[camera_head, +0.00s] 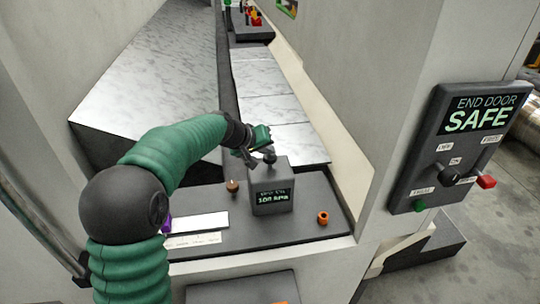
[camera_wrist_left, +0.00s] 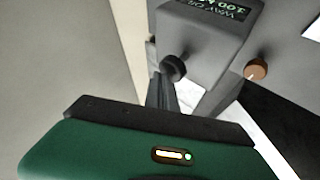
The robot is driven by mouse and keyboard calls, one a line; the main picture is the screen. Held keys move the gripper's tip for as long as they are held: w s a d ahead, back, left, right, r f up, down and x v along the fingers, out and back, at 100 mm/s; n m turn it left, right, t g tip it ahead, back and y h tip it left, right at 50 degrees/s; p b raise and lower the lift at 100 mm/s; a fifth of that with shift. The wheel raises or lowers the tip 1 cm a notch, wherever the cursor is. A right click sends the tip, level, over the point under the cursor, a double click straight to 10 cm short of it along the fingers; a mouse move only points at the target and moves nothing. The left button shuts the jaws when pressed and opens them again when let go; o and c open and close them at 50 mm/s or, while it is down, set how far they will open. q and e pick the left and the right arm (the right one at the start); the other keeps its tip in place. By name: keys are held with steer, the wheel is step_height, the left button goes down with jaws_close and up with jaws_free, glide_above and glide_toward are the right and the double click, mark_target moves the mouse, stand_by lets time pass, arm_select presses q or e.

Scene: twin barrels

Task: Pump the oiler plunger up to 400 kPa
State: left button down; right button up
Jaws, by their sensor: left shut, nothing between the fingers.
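The oiler is a grey box (camera_head: 271,190) on the dark shelf, with a small green-lit display (camera_head: 273,197) that appears to read 100 kPa. Its plunger has a round black knob (camera_head: 270,158) on top of the box. In the left wrist view the knob (camera_wrist_left: 174,68) shows beside the box (camera_wrist_left: 203,45). My left gripper (camera_head: 252,156) is at the knob's left, close to it, with its fingers shut and empty. In the wrist view the fingers (camera_wrist_left: 164,88) end just by the knob; I cannot tell whether they touch it. My right gripper is not in view.
A brown knob (camera_head: 232,186) stands left of the box, and an orange ring-shaped part (camera_head: 323,217) lies right of it. A white panel (camera_head: 197,223) is at the shelf's left. A control panel reading END DOOR SAFE (camera_head: 470,140) is on the right wall.

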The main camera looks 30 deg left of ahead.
mark_target(268, 157)
arm_select(q)
steer(key=shift+f+b, duration=0.55)
steer(key=shift+f, duration=0.15)
stand_by(0.6)
steer(key=shift+r+p, duration=1.15)
steer(key=shift+r, duration=0.45)
steer(key=shift+r, duration=0.1)
step_height(268, 157, up, 5)
steer(key=p, duration=0.3)
steer(key=shift+p, duration=0.4)
stand_by(1.3)
step_height(268, 157, up, 4)
steer(key=p, duration=0.5)
steer(key=shift+f, duration=0.25)
